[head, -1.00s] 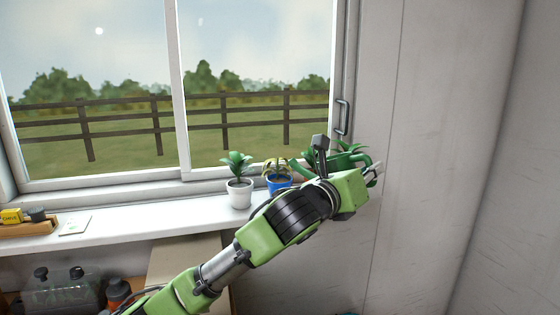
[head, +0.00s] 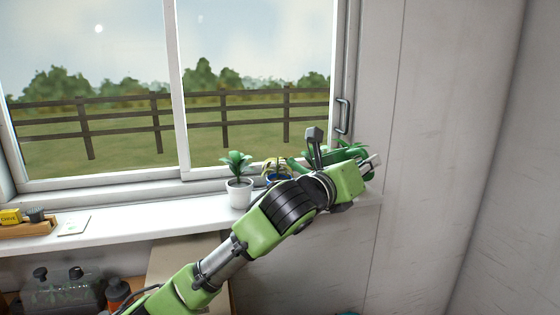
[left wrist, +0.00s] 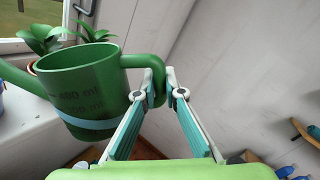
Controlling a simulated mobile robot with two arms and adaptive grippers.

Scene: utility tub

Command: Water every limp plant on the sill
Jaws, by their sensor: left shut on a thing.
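My left gripper (head: 372,163) is shut on the handle of a green watering can (left wrist: 92,82), which has volume marks and a pale blue band. In the left wrist view the gripper (left wrist: 165,88) has the can's spout pointing left. No water shows. On the sill, a white pot (head: 239,194) holds a plant (head: 236,164) with green, raised leaves. Beside it, a plant (head: 275,164) with yellowish, drooping leaves stands in a blue pot, partly hidden by my arm. Green leaves (left wrist: 42,38) of another plant show behind the can; its pot is mostly hidden. My right gripper is out of view.
The window handle (head: 343,117) and a wall are close to my gripper. Bottles (head: 75,290) stand below.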

